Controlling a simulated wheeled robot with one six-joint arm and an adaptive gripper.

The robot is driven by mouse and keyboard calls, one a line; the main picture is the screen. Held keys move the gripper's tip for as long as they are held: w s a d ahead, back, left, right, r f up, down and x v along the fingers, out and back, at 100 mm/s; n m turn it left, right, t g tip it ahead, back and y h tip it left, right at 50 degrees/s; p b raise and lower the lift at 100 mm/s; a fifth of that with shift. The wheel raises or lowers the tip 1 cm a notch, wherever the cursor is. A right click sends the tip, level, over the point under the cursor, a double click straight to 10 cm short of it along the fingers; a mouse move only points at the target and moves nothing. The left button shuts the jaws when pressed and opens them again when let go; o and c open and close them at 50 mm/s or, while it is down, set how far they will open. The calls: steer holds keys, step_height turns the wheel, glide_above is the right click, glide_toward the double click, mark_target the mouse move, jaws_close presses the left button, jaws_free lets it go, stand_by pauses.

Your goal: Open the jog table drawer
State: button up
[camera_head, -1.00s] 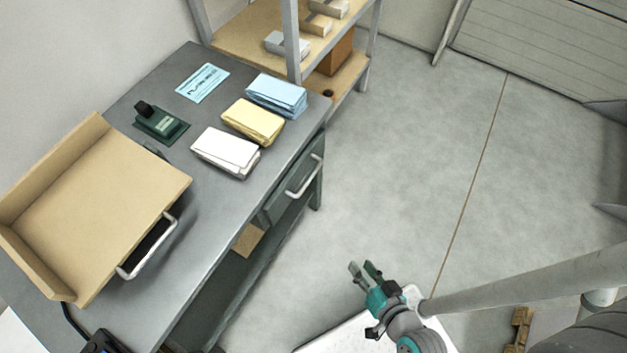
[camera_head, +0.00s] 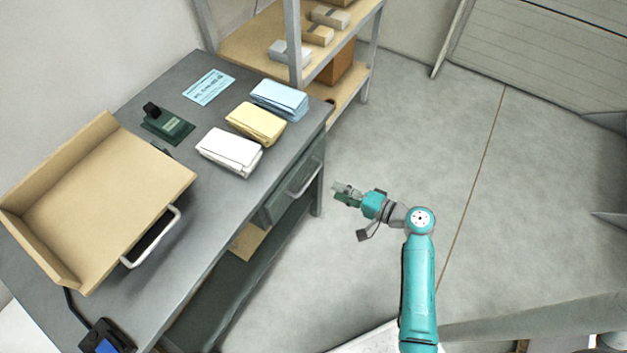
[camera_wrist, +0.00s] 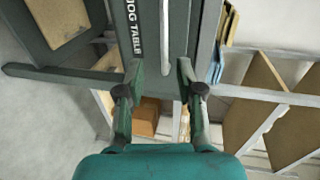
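The jog table (camera_head: 190,95) is a grey metal table on the left in the head view. Its drawer (camera_head: 275,208) has a grey-green front and a silver bar handle (camera_head: 304,180), and looks closed. In the wrist view the drawer front (camera_wrist: 150,35) carries a "JOG TABLE" label (camera_wrist: 134,28), with the handle (camera_wrist: 166,40) beside it. My gripper (camera_head: 338,193) is to the right of the drawer, pointing at it, with free space between. In the wrist view my gripper (camera_wrist: 160,70) is open and empty, the handle lined up between its fingertips.
On the tabletop are a tan tray (camera_head: 100,200) with a handle, white (camera_head: 230,150), yellow (camera_head: 257,122) and blue (camera_head: 280,98) stacks, and a green device (camera_head: 167,125). A shelf unit (camera_head: 330,70) stands behind the table.

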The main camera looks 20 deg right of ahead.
mark_target(311, 177)
steer(key=x, duration=1)
steer(key=shift+w+a+r, duration=0.1)
steer(key=shift+w+r, duration=0.2)
steer(key=shift+w, duration=0.1)
jaws_close()
